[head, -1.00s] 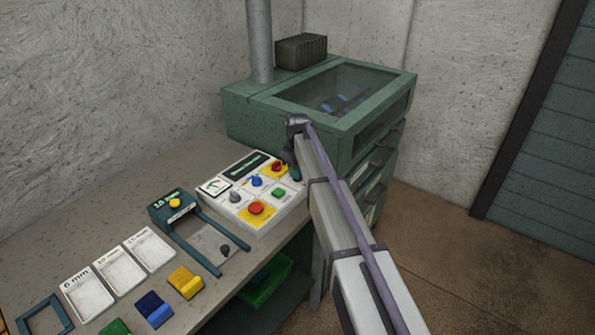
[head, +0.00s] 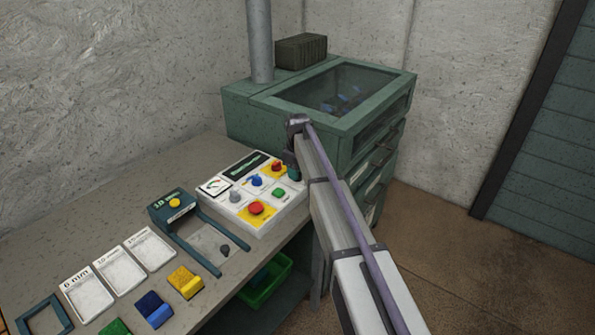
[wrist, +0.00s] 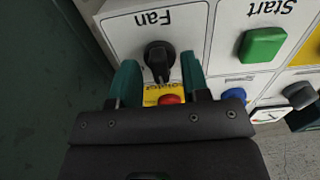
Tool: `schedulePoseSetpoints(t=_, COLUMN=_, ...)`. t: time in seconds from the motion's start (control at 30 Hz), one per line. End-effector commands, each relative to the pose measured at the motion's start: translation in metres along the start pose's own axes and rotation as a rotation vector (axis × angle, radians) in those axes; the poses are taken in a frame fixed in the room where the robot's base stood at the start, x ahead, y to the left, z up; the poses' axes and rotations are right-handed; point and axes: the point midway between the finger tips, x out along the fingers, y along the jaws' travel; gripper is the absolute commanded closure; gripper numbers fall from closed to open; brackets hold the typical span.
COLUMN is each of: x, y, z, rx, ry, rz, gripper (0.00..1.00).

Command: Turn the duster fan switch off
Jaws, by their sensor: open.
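The fan switch (wrist: 158,60) is a black rotary knob on a white panel tile, under an upside-down "Fan" label in the wrist view. Its grip bar runs nearly up and down in that picture. My gripper (wrist: 160,68) is open, with one teal finger on each side of the knob. Small gaps show between the fingers and the knob; I cannot tell whether they touch. In the head view my gripper (head: 292,170) is over the right end of the control panel (head: 240,217) and hides the fan knob.
A green start button (wrist: 264,45), a red knob (wrist: 171,99) and a blue knob (wrist: 234,94) are close to the fingers. The green cabinet (head: 350,140) stands just behind the panel. A red button (head: 256,208) is nearer the front.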

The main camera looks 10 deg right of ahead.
Motion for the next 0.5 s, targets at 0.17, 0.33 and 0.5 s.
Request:
schedulePoseSetpoints(t=0.17, x=-0.01, y=0.0, z=0.0, rx=0.0, ry=0.0, rz=0.0, gripper=0.57)
schedulePoseSetpoints(t=0.33, x=-0.045, y=0.0, z=0.0, rx=0.0, ry=0.0, rz=0.0, gripper=0.57)
schedulePoseSetpoints(t=0.5, x=-0.089, y=0.0, z=0.0, rx=0.0, ry=0.0, rz=0.0, gripper=0.57)
